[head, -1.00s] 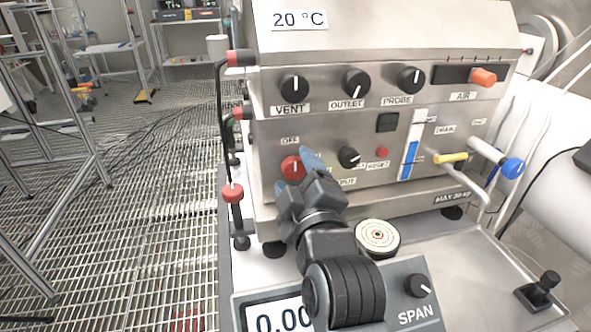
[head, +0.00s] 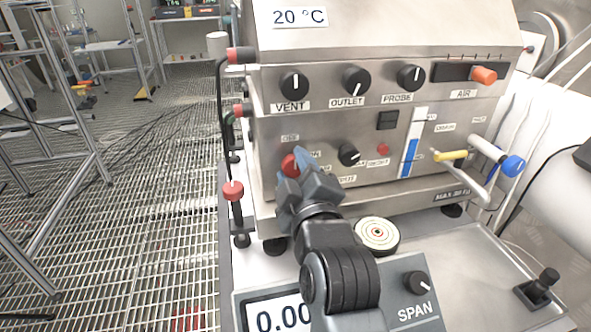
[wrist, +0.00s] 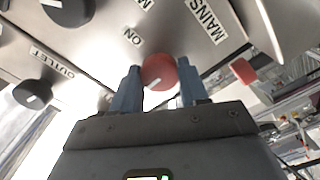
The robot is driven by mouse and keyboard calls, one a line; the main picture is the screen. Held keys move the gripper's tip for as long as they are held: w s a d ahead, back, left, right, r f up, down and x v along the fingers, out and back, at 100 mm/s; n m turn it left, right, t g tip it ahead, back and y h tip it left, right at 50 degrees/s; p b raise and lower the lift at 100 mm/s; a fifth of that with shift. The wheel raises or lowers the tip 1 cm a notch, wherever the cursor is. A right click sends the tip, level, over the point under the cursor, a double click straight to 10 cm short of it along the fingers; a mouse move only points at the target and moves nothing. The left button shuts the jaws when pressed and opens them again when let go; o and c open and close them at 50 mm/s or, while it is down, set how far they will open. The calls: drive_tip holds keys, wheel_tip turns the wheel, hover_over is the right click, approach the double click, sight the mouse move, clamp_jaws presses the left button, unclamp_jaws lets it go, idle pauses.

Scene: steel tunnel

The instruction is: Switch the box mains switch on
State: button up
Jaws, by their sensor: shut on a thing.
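The box mains switch is a red round knob (head: 288,165) on the front panel of the steel box (head: 275,135), low at the left. In the wrist view the red knob (wrist: 159,72) sits between my two blue fingers, with an "ON" label and a "MAINS" label near it. My gripper (head: 297,162) is shut on the knob, and its fingers and body cover the knob's right side in the head view.
Black VENT (head: 294,86), OUTLET (head: 356,81) and PROBE (head: 410,78) knobs sit above. A smaller black knob (head: 349,155) is close to the right. A scale with SPAN knob (head: 418,282) stands below.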

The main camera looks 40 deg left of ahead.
drive_tip(key=shift+m, duration=0.3)
drive_tip(key=m, duration=0.3)
drive_tip(key=shift+m+p, duration=0.3)
drive_tip(key=shift+p, duration=0.05)
drive_tip(key=m+p, duration=0.1)
drive_tip(key=m, duration=0.3)
drive_tip(key=m+p, duration=0.1)
drive_tip(key=m, duration=0.4)
drive_tip(key=shift+p, duration=0.4)
drive_tip(key=m+p, duration=0.2)
drive_tip(key=m, duration=0.2)
drive_tip(key=shift+w+d+m, duration=0.1)
drive_tip(key=shift+m, duration=0.3)
drive_tip(key=o, duration=1.1)
drive_tip(key=shift+c, duration=0.2)
